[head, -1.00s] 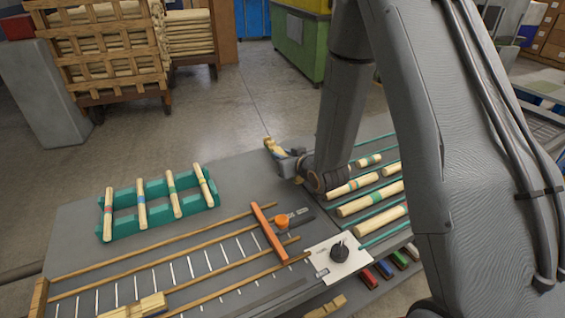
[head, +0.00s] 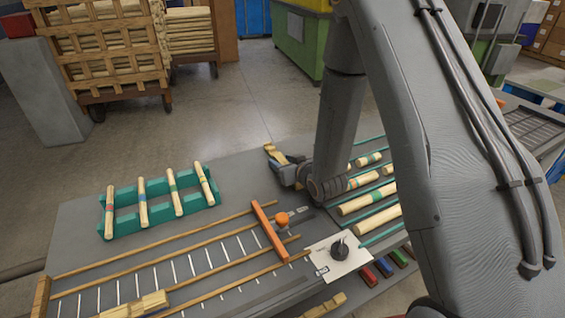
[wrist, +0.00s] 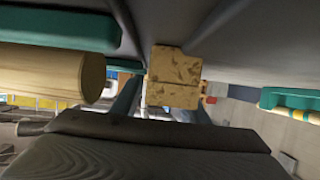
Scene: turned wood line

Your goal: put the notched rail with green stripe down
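My gripper (head: 275,154) is low over the far part of the grey table, left of the right-hand rack. In the wrist view its two tan, mottled tips (wrist: 174,78) meet at a thin line, and I see no rail between them. A pale round rail with a green stripe (head: 175,187) lies third from the left in the teal rack (head: 122,234). Its notches are too small to tell. A teal-banded rail (wrist: 290,109) also shows at the right of the wrist view; I cannot tell which one it is.
Several pale rails (head: 368,198) lie on teal bars at the right, close beside my gripper; a rail end (wrist: 90,77) shows there in the wrist view. Wooden guides, an orange bar (head: 269,230) and a white plate with a black knob (head: 339,250) occupy the front. Open floor lies beyond.

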